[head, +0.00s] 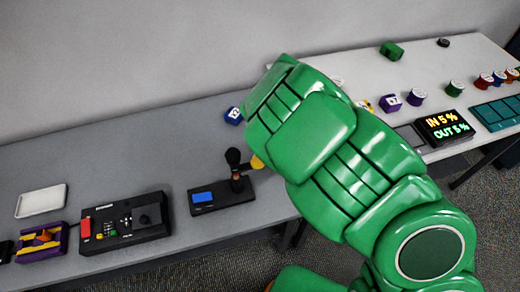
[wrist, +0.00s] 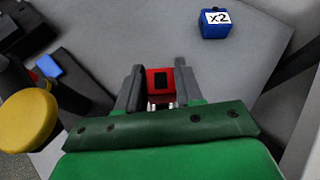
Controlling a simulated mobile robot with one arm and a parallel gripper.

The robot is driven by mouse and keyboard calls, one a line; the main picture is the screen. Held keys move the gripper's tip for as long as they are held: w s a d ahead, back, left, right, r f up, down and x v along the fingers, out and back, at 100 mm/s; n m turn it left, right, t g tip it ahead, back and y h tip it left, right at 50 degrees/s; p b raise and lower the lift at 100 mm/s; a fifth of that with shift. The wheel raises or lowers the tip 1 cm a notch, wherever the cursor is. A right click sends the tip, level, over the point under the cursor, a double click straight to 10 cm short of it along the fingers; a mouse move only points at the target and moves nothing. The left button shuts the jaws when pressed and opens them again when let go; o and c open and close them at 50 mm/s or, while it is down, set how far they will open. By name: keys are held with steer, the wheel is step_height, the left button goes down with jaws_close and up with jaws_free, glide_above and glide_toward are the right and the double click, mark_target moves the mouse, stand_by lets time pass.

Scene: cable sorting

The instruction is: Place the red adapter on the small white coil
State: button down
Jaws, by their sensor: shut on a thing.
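The red adapter (wrist: 152,82), with a dark square on its face, sits between the two grey fingers of my gripper (wrist: 160,70) in the wrist view. The gripper is shut on it, above the grey table. In the head view my green arm hides the gripper and the adapter. I cannot pick out the small white coil for certain. A pale rim (head: 337,79) shows just behind my arm in the head view, too covered to identify.
A blue block marked x2 (wrist: 216,24) lies on the table ahead. A black device with a yellow knob (wrist: 28,120) stands close at left. The white table (head: 440,75) at right holds several spools and a lit IN/OUT display (head: 446,126).

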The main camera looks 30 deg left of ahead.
steer(key=shift+f, duration=1.6)
steer(key=c, duration=0.7)
jaws_free()
steer(key=shift+f, duration=0.1)
steer(key=shift+c, duration=0.2)
steer(key=shift+v, duration=1.4)
steer(key=shift+w+d+r, duration=0.1)
steer(key=shift+d+r, duration=0.05)
steer(key=shift+r, duration=0.25)
step_height(320, 180, up, 7)
steer(key=shift+f, duration=0.25)
